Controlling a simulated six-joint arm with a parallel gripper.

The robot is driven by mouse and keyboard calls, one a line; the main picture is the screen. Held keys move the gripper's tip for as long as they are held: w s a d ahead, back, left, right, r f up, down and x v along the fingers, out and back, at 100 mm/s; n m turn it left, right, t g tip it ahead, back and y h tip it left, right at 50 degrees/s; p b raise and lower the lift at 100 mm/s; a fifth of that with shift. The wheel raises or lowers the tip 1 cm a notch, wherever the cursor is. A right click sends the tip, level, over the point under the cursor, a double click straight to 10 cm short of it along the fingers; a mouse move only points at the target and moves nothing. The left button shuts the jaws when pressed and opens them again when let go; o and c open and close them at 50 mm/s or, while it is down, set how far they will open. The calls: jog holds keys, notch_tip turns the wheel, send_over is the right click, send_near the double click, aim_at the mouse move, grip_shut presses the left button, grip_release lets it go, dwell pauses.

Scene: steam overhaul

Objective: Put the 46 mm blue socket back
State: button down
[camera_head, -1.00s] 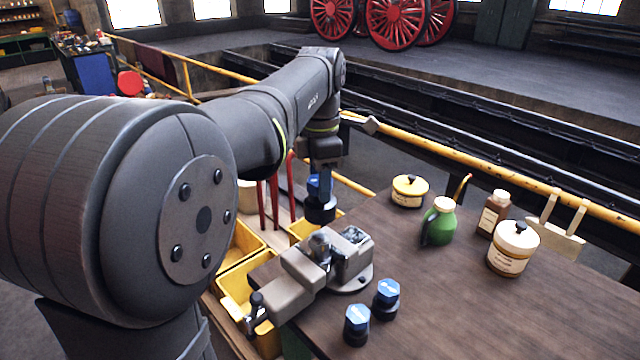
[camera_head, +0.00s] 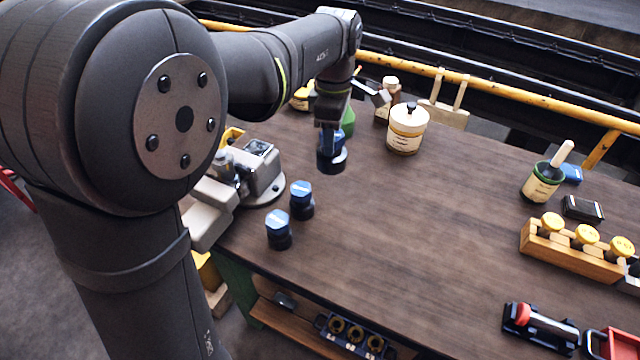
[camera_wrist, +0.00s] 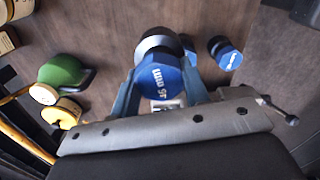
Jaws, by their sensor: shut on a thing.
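My gripper (camera_head: 333,128) is shut on a blue-topped socket (camera_head: 332,158) with a dark round body. It holds the socket above the bench top, just right of the vise. In the wrist view the socket's blue face (camera_wrist: 157,77) sits between the two fingers; its printed size is upside down and hard to read for certain. Two similar blue-topped sockets, one nearer the vise (camera_head: 301,198) and one nearer the bench edge (camera_head: 279,229), stand upright on the bench. A dark rack (camera_head: 350,338) with several brass-ringed holes and small labels shows below the bench's front edge.
A grey vise (camera_head: 262,172) stands at the bench's left edge. A wooden block (camera_head: 570,252) with yellow-capped pieces is at right. The bench's middle is clear.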

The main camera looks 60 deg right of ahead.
jog(key=s+d+f+m, duration=0.1)
jog(key=s+f+m, duration=0.1)
jog(key=s, duration=0.3)
jog(key=shift+m, duration=0.3)
jog(key=shift+w+d+f, duration=0.65)
jog(key=shift+w+f, duration=1.05)
jog(key=shift+f, duration=0.2)
jog(key=shift+w+d+f, duration=0.65)
jog(key=shift+w+f, duration=1)
jog(key=shift+f, duration=0.3)
jog(key=shift+w+d+f, duration=0.65)
jog(key=shift+w+f, duration=1.05)
jog(key=shift+f, duration=0.2)
jog(key=shift+f, duration=0.1)
jog(key=c, duration=0.8)
grip_release()
jog(key=shift+f, duration=0.1)
notch_tip(320, 180, up, 12)
jog(key=shift+r, duration=0.15)
